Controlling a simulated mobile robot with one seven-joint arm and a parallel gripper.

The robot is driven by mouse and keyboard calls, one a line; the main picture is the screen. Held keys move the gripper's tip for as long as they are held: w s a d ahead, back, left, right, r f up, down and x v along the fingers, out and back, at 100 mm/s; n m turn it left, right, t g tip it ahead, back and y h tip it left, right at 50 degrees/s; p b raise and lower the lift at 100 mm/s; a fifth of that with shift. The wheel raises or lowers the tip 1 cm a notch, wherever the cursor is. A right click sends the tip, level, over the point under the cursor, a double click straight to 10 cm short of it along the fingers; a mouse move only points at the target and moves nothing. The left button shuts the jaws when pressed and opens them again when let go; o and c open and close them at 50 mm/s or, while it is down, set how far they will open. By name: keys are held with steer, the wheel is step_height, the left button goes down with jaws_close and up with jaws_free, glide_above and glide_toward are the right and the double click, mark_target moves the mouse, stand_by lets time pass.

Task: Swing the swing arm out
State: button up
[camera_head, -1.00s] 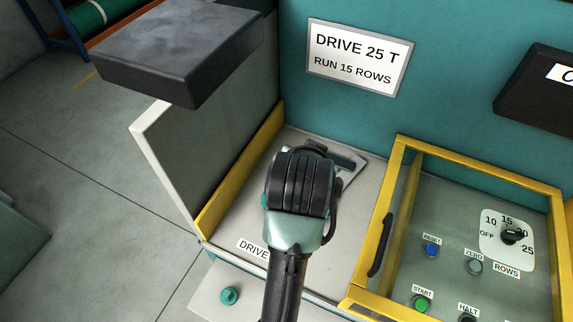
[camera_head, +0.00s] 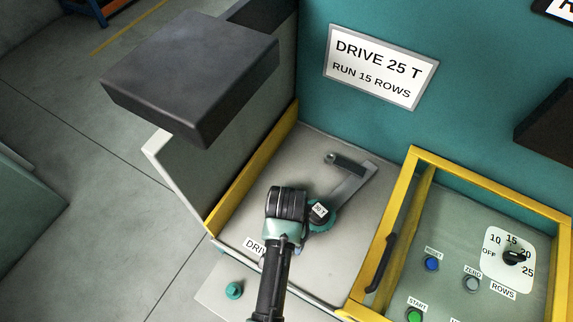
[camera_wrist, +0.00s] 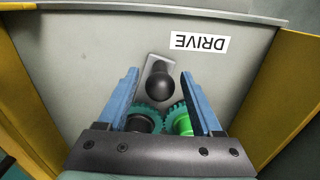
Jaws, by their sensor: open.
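In the wrist view, a grey plate (camera_wrist: 152,64) with a round black knob (camera_wrist: 160,86) lies between and beyond my fingers; it looks like the swing arm. My gripper (camera_wrist: 161,78) is open, its blue fingers on either side of the knob, with no grip visible. Two teal gears sit side by side nearer the camera, one with a black hub (camera_wrist: 143,122), one with a green hub (camera_wrist: 183,122). In the head view, a teal gear with a labelled black hub (camera_head: 319,211) stands beside my wrist, and a grey bracket (camera_head: 357,182) carries a black bar (camera_head: 346,163). My wrist hides the knob there.
A yellow-edged side panel (camera_head: 253,165) bounds the bay on the left. A yellow-framed cover (camera_head: 412,188) over the buttons stands on the right. A dark block (camera_head: 195,75) overhangs at upper left. The DRIVE label (camera_wrist: 199,43) is on the bay floor.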

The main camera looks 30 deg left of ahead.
steer(key=shift+f, duration=1.25)
steer(key=shift+c, duration=0.4)
jaws_close()
steer(key=shift+w, duration=0.15)
